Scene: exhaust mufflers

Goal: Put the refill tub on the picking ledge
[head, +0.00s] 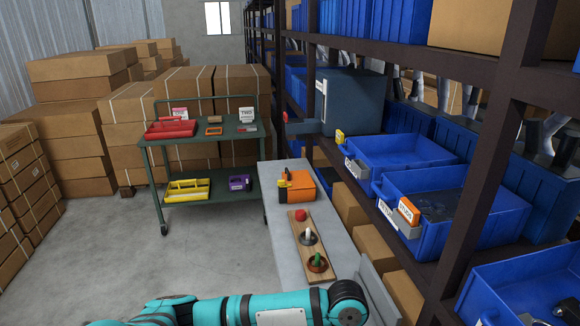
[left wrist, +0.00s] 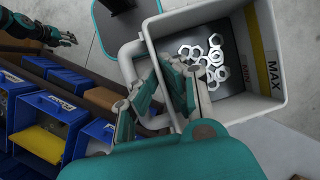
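The refill tub, a pale grey tub (left wrist: 228,112) with a yellow MAX label, fills the upper right of the left wrist view. Several hex nuts lie on its dark floor. My left gripper (left wrist: 165,65) has its fingers on either side of the tub's left wall, by the pale side handle (left wrist: 132,58), and looks shut on it. My right gripper (left wrist: 68,38) is at the upper left there, apart from the tub, its fingers spread and empty. A narrow grey ledge (head: 267,222) shows in the head view, probably the picking ledge. The tub is not in the head view.
On the ledge are an orange box (head: 297,187) and a wooden board (head: 312,262) with small items. Blue bins (head: 400,153) fill the rack at right. A green cart (head: 205,137) and stacked cartons (head: 75,110) stand behind. The floor at left is clear.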

